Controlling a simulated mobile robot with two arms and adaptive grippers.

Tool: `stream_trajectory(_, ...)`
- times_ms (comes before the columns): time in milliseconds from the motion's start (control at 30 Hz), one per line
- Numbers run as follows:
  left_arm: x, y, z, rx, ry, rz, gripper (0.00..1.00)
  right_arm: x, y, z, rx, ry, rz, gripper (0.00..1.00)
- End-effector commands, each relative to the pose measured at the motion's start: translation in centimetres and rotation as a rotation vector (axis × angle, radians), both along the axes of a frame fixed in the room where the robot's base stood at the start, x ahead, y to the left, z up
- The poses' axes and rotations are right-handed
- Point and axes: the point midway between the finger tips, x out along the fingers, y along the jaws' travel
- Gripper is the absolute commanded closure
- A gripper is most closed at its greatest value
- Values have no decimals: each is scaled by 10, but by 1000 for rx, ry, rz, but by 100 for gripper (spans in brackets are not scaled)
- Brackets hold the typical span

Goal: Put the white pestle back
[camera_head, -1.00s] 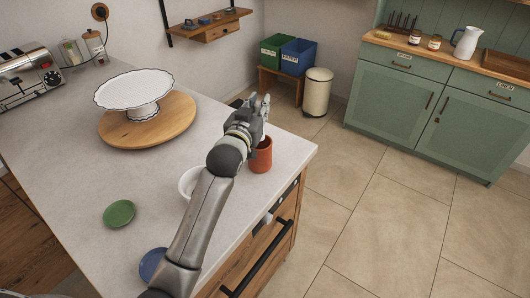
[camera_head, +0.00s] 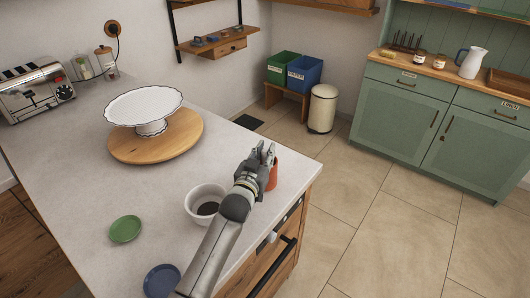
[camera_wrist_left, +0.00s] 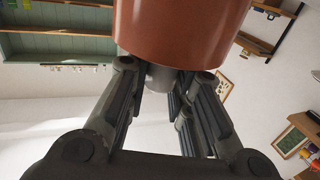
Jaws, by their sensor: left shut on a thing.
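My left gripper (camera_head: 264,153) is at the right part of the worktop, just in front of the red-brown cup (camera_head: 273,174) and partly hiding it. In the left wrist view, the cup (camera_wrist_left: 180,30) fills the top, beyond the fingers. The fingers (camera_wrist_left: 160,88) are closed on a pale piece (camera_wrist_left: 160,77) that shows between them against the cup's edge. It fits the white pestle, but most of it is hidden; I cannot tell how far it is inside the cup. A white bowl (camera_head: 193,208) with dark contents stands left of the gripper. My right gripper is not in view.
A white cake stand (camera_head: 143,105) on a round wooden board (camera_head: 185,140) stands further back. A green dish (camera_head: 125,229) and a blue dish (camera_head: 162,280) lie at the left and front. The worktop's right edge is close to the cup.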

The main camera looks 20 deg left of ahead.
Motion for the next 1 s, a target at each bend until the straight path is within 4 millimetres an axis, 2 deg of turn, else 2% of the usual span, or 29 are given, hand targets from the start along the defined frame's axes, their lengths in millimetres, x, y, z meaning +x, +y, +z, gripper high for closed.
stream_trajectory(167, 0, 0, -2, 0, -2, 0, 100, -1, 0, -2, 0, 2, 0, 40)
stream_trajectory(200, 0, 0, -3, 0, 0, 0, 78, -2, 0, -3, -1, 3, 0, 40)
stream_trajectory(367, 0, 0, -2, 1, 0, 0, 58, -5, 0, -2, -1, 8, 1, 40)
stream_trajectory(733, 0, 0, 2, 1, -1, 0, 58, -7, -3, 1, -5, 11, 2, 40)
stream_trajectory(867, -11, 0, -1, 1, 0, 0, 58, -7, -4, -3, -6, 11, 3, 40)
stream_trajectory(1000, -34, 1, -1, 2, 0, -1, 58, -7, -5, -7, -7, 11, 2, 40)
